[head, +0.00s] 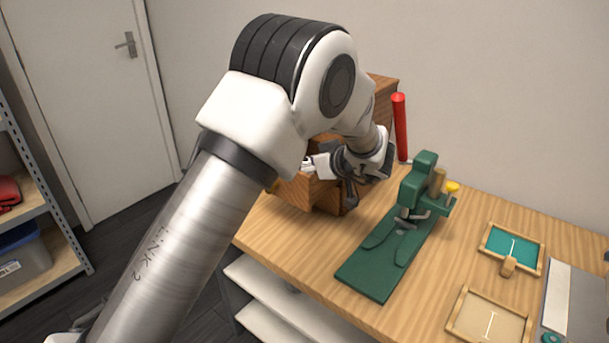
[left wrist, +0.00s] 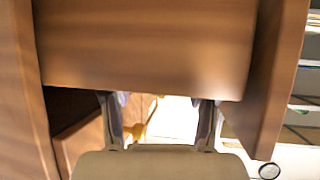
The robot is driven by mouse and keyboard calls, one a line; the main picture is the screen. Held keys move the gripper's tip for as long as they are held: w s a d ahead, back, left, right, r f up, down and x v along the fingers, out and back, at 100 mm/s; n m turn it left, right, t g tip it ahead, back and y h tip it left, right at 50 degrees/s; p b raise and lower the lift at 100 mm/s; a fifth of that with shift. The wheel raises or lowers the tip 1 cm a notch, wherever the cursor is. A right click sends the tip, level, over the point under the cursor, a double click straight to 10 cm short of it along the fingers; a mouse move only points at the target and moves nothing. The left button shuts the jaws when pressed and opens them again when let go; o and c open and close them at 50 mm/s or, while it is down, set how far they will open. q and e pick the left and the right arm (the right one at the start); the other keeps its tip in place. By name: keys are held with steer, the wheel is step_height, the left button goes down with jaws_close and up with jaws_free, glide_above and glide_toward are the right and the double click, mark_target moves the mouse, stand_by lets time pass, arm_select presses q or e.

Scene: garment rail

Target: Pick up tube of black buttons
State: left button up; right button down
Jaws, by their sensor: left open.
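I cannot make out a tube of black buttons in either view. My left gripper (head: 328,172) is at the front of a wooden cabinet (head: 323,196) on the bench, partly hidden by my own arm. In the left wrist view its two fingers (left wrist: 158,108) are apart, with nothing seen gripped between them. A broad wooden panel (left wrist: 150,45) lies just beyond the fingertips, and whether they touch it is unclear. A small yellow thing (left wrist: 149,115) shows between the fingers, too blurred to name. My right gripper is not in view.
A green sewing-machine-like device (head: 415,200) stands right of the cabinet on the wooden bench (head: 450,265). A red cylinder (head: 400,125) stands behind. Small framed trays (head: 487,318) lie at the right. A shelf unit (head: 45,210) stands at far left.

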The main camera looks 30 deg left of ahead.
arm_select(q)
steer(key=shift+w+a+f, duration=0.2)
steer(key=shift+a+f, duration=0.15)
steer(key=shift+a, duration=0.2)
jaws_close()
steer(key=shift+r, duration=0.15)
